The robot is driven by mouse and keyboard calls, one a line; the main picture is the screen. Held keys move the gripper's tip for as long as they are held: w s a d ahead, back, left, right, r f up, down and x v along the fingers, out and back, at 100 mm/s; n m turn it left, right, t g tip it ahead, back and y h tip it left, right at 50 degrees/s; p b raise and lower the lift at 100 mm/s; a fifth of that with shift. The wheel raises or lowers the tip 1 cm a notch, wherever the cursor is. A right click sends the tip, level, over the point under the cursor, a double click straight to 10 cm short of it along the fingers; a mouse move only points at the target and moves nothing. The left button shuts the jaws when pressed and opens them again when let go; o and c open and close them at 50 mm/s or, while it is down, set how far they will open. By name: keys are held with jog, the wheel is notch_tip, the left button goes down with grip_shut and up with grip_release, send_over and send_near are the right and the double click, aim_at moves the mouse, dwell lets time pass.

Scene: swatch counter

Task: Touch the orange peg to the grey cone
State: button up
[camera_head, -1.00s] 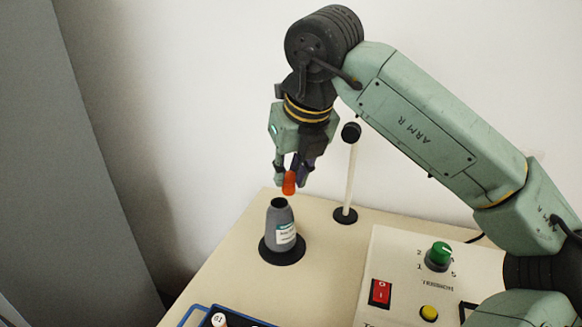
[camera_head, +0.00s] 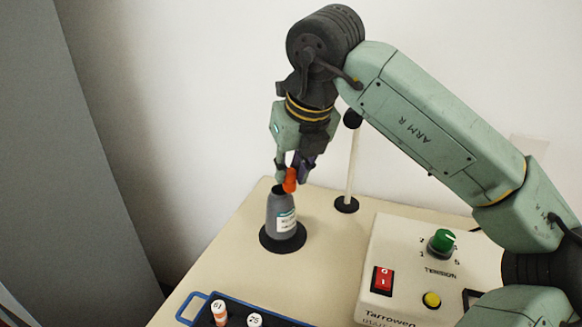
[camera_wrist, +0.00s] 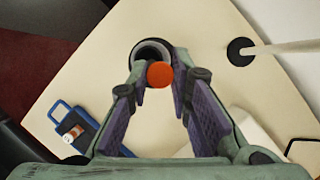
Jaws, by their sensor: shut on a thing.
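The orange peg (camera_head: 290,181) is held upright between the fingers of my gripper (camera_head: 294,172), which is shut on it. The grey cone (camera_head: 281,214), with a pale label, stands upright on a round black base near the counter's back left edge. The peg's lower end is at the height of the cone's top and a little to its right in the head view; I cannot tell whether they touch. In the wrist view, the peg's round orange end (camera_wrist: 160,75) overlaps the edge of the cone's dark ring-shaped top (camera_wrist: 150,52).
A white post (camera_head: 351,170) on a black foot stands right of the cone. A control box (camera_head: 410,255) with a green knob, red switch and yellow button lies at the right. A blue-handled tray (camera_head: 190,306) with capped bobbins is at the front. Counter surface between is clear.

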jog(key=shift+f+b, duration=0.45)
jog(key=shift+b, duration=0.05)
dwell(1.5)
jog(key=shift+r, duration=0.1)
jog(key=shift+r+p, duration=1.65)
jog(key=shift+r, duration=0.85)
